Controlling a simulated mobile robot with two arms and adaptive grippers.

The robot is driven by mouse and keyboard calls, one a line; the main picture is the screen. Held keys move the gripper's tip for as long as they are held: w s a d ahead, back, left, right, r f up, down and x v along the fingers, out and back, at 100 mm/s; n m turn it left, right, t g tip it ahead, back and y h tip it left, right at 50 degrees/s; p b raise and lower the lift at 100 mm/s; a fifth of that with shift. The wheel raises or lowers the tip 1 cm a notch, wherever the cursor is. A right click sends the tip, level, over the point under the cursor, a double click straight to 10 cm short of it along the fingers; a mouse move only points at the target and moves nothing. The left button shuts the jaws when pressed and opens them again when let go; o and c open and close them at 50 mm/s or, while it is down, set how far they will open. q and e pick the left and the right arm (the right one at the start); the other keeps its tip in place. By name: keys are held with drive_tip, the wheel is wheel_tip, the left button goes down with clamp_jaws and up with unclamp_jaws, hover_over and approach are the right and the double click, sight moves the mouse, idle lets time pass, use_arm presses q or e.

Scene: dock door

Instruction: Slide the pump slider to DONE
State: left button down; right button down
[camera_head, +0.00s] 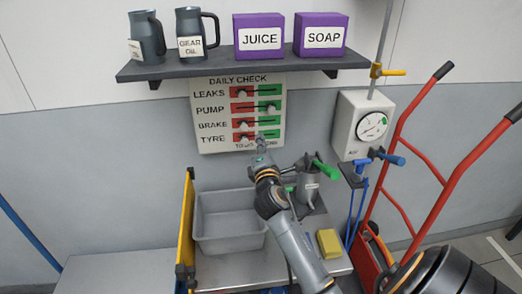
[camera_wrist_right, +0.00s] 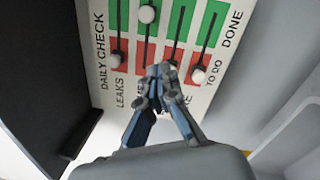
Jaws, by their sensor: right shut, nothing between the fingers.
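The DAILY CHECK board (camera_head: 203,123) hangs on the wall under the shelf, with rows LEAKS, PUMP, BRAKE and TYRE, red on the left and green on the right. The pump slider knob (camera_head: 271,107) sits in the green part at the DONE side. It also shows as a white knob at the green end in the wrist view (camera_wrist_right: 147,14). The other knobs sit in red. My right gripper (camera_head: 261,142) is shut and empty, in front of the board's lower part, apart from the pump knob. In the wrist view, its fingertips (camera_wrist_right: 163,75) partly cover the BRAKE track. My left gripper is out of view.
The shelf (camera_head: 240,68) above holds two dark jugs and the purple JUICE (camera_head: 259,51) and SOAP (camera_head: 321,49) boxes. A gauge box (camera_head: 361,124) and red hand truck (camera_head: 402,119) stand right. A grey bin (camera_head: 228,243) and yellow sponge (camera_head: 329,244) are below.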

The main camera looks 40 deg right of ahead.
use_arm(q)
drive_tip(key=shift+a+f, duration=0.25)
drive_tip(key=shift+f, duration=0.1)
use_arm(e)
drive_tip(key=shift+s+a, duration=0.8)
drive_tip(key=shift+a, duration=0.15)
